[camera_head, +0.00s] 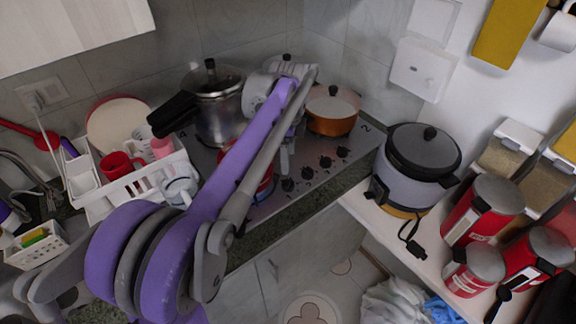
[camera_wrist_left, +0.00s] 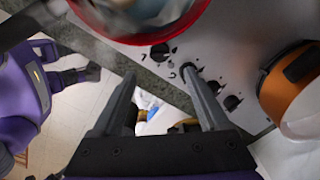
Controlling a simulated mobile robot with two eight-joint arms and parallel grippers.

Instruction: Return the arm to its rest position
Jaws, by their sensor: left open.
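My left arm (camera_head: 222,185) is stretched up from the lower left across the stove (camera_head: 320,165), in the head view. Its wrist is high over the back of the stove, between the pressure cooker and the orange pot. My left gripper (camera_head: 285,160) points down over the stove and is small and partly hidden by the arm. In the left wrist view the two dark fingers of the left gripper (camera_wrist_left: 163,97) stand apart with nothing between them. The stove's front edge and knobs (camera_wrist_left: 190,70) lie beyond them. My right gripper cannot be made out.
A pressure cooker (camera_head: 217,108) and an orange pot (camera_head: 332,110) stand on the stove. A red pot (camera_head: 262,180) is partly behind my arm. A dish rack (camera_head: 135,188) is left. A rice cooker (camera_head: 415,168) and red canisters (camera_head: 483,210) stand right. Floor shows in front.

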